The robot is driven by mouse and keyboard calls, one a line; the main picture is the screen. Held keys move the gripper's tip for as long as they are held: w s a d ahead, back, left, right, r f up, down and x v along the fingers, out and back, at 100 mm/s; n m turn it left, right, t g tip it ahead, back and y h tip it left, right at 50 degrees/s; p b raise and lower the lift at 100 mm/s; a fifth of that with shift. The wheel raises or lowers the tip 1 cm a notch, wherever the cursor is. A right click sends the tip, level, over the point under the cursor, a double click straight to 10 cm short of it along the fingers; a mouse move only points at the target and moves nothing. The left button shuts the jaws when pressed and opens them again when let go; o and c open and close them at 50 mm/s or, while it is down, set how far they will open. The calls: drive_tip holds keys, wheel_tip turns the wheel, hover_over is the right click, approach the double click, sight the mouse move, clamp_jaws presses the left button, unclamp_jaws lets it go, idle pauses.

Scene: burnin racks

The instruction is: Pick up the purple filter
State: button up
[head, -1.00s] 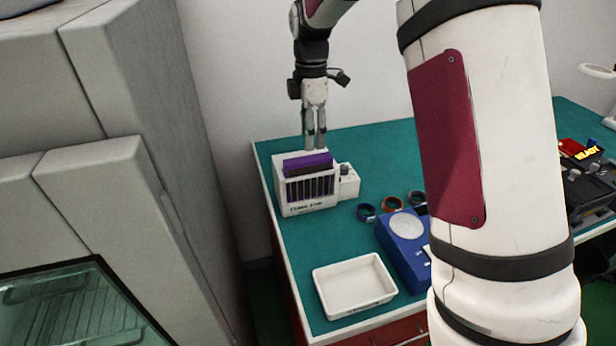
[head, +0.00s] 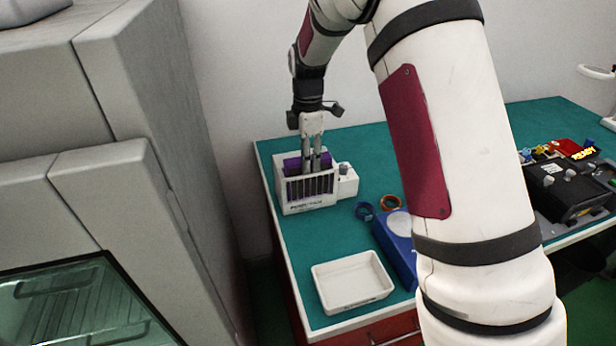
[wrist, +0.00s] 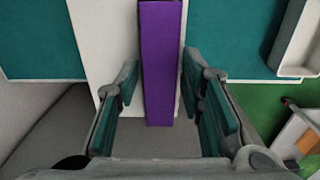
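The purple filter (head: 292,164) stands in a white slotted rack (head: 308,208) at the far left of the green table. In the wrist view, the purple filter (wrist: 161,60) is a long upright strip in the middle. My gripper (head: 311,170) points down into the top of the rack and hides part of the filter. In the wrist view, my gripper (wrist: 160,82) is open, with one finger on each side of the filter. Narrow gaps show between the filter and the fingers, so it does not look clamped.
A white tray (head: 352,302) lies at the table's front left. A blue device (head: 393,240) and small rings (head: 391,202) are right of the rack. Black equipment (head: 565,190) stands farther right. A grey cabinet (head: 105,200) rises at the left.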

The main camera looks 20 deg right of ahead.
clamp_jaws()
drive_tip(key=shift+r, duration=0.1)
